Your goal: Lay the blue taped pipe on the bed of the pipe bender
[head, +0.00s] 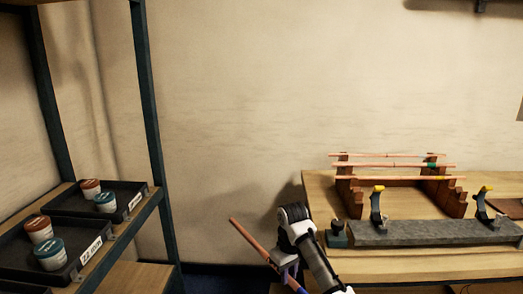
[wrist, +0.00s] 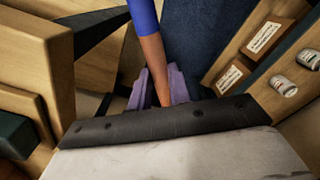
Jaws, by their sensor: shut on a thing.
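My gripper (head: 284,262) is left of the workbench, in front of the wall, and shut on a copper pipe with blue tape (head: 250,239). The pipe slants from upper left to lower right, with its blue tape near the lower end, partly hidden by my arm. In the wrist view the pipe (wrist: 153,62) runs between the purple fingers (wrist: 160,88), its blue section at the top. The pipe bender's long grey bed (head: 430,233) lies along the bench's front, right of my gripper and apart from the pipe. Two upright yellow-topped arms stand at the bed.
A stepped wooden rack (head: 455,198) behind the bender holds several copper pipes, one with green tape (head: 432,166). The wooden workbench (head: 320,190) has its left edge near my arm. A shelf (head: 145,215) at left carries black trays (head: 75,205) with lidded tubs.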

